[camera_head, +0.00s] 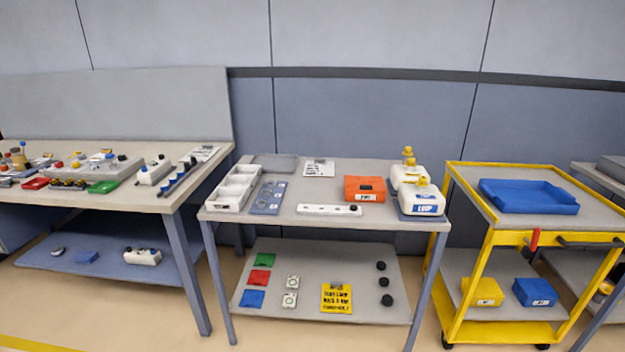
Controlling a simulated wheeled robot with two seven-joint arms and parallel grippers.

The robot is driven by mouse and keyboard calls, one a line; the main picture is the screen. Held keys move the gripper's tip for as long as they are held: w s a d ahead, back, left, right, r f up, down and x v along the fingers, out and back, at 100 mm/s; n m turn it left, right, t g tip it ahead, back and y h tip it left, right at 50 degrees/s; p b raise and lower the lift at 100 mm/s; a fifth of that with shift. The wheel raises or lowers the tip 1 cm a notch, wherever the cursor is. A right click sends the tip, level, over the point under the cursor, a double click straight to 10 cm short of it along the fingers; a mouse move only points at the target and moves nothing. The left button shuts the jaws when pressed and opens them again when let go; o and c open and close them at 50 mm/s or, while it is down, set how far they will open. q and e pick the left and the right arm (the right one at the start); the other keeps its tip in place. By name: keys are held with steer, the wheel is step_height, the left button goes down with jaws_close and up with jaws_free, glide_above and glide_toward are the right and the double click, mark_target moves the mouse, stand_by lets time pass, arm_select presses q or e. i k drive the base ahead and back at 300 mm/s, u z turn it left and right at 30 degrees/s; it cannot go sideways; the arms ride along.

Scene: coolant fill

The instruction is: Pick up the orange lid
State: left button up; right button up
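An orange lid (365,189) is on the top of the middle grey table (322,222), right of centre. It looks like a flat orange box shape with a white label on its front. It stands left of the white containers with yellow tops (414,185), close to them but seemingly apart. Neither of my grippers shows in the head view.
A white divided tray (234,188) and a blue-grey plate (268,197) lie at the middle table's left. A white bar (329,210) lies in front of the lid. A yellow cart (466,208) with a blue tray (528,197) stands right; a cluttered bench (150,203) stands left.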

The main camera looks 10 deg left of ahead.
mark_target(353, 182)
steer(key=u, duration=0.65)
steer(key=i, duration=1.15)
steer(key=z, duration=0.55)
